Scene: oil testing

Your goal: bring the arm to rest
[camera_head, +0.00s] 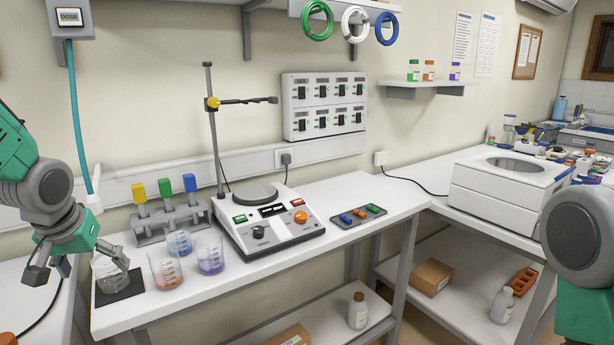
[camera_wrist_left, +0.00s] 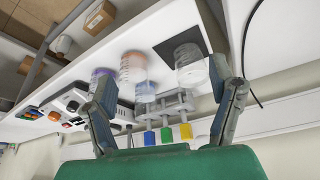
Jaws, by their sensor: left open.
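My left gripper (camera_head: 79,268) is at the left end of the bench, with its fingers spread open. It is beside and partly in front of a clear glass beaker (camera_head: 108,276), which stands on a black mat (camera_head: 128,287). In the left wrist view the open fingers (camera_wrist_left: 163,78) hold nothing, and the clear beaker (camera_wrist_left: 190,66) appears beyond them near the right finger. I cannot tell whether a finger touches the beaker. Part of my right arm shows at the right edge of the head view; its gripper is out of view.
An orange beaker (camera_head: 165,271), a blue beaker (camera_head: 179,244) and a purple beaker (camera_head: 210,258) stand close by. Behind them is a grey rack (camera_head: 152,232) with coloured-topped items. A hotplate (camera_head: 268,231) with a tall stand is further right. A teal hose (camera_head: 78,120) hangs at left.

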